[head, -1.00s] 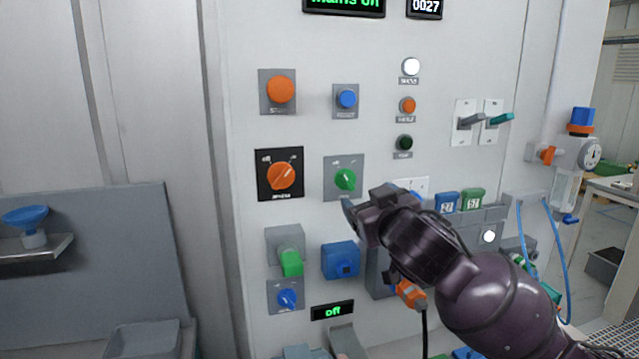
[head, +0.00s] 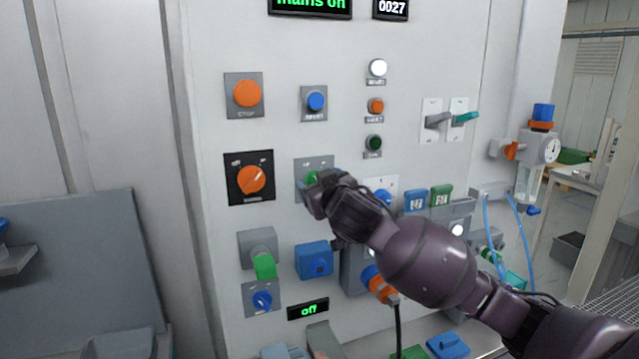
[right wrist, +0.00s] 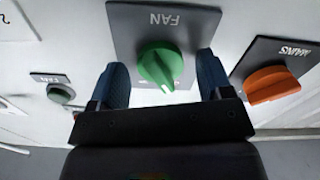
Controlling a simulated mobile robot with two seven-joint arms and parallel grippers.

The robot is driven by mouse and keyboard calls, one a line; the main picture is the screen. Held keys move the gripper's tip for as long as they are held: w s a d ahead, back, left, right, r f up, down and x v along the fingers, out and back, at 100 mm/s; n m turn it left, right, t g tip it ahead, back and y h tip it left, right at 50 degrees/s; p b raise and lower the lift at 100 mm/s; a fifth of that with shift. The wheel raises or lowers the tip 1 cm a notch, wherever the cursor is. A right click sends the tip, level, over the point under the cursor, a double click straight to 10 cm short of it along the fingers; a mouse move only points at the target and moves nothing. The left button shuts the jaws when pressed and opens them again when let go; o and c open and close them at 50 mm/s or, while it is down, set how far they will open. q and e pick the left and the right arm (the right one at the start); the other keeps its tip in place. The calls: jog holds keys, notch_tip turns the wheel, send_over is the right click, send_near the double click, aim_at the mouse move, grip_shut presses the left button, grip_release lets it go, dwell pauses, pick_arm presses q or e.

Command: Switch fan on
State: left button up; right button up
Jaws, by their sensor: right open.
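The fan switch is a green rotary knob (right wrist: 160,67) on a grey plate labelled FAN (right wrist: 125,22). In the right wrist view its white pointer mark shows at the lower right of the knob. In the head view the knob (head: 311,178) is partly hidden behind my right gripper (head: 313,192). My right gripper (right wrist: 160,85) is open, with one blue finger on each side of the knob. I cannot tell whether the fingers touch it. My left gripper is not in view.
The orange MAINS knob (head: 251,180) is close to the left of the fan knob. An orange stop button (head: 248,93) and a blue button (head: 316,101) are above. A green display (head: 308,310) below reads "off"; the top display (head: 310,5) reads "mains on".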

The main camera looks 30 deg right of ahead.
jog(key=c, duration=0.9)
jog(key=shift+m, duration=0.3)
jog(key=m, duration=1.1)
jog(key=shift+m, duration=0.3)
